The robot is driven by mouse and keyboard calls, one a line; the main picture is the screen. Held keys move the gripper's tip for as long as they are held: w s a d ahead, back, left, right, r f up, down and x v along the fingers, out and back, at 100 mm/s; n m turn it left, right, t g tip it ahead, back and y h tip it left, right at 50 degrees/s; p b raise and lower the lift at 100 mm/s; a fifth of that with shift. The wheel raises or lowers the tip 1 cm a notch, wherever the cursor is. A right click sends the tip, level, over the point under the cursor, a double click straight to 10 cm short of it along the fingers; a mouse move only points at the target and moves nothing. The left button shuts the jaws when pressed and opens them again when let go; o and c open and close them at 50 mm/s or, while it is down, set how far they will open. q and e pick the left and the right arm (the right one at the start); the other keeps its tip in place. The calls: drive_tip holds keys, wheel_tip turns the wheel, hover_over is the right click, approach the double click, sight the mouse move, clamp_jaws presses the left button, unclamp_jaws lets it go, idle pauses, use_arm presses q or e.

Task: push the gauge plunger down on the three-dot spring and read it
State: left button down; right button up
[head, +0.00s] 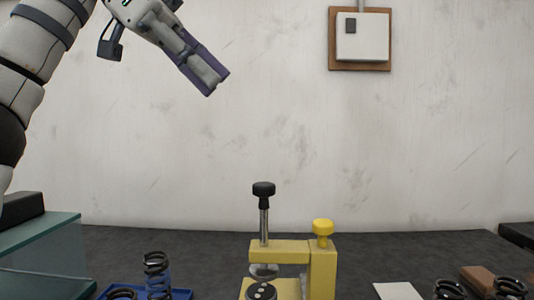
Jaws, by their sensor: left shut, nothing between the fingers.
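The yellow gauge (323,265) stands at the bottom centre, cut off by the lower edge. Its plunger (264,215) has a black knob on a metal rod, and the knob stands well above the yellow arm. A pale round foot (264,271) hangs under the arm. Below it is a black disc (261,291) with small pale dots, with a gap between. Whether a spring is under the disc is hidden by the frame edge. My left gripper (217,84) is shut and empty, high at the upper left, far above the gauge. My right gripper is not in view.
A blue tray (183,294) with dark and blue springs (157,275) is left of the gauge. A yellow knob (322,228) tops the gauge. A white card (397,291), dark springs (510,287) and a brown block (479,277) are right. A glass-topped stand (40,235) is far left.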

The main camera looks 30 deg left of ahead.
use_arm(q)
drive_tip(key=b, duration=0.2)
hover_over(259, 185)
wheel_tip(259, 185, down, 8)
drive_tip(key=shift+w, duration=0.15)
wheel_tip(259, 185, down, 2)
drive_tip(key=shift+f+b, duration=0.15)
drive_tip(key=shift+b, duration=0.2)
drive_tip(key=shift+f, duration=0.4)
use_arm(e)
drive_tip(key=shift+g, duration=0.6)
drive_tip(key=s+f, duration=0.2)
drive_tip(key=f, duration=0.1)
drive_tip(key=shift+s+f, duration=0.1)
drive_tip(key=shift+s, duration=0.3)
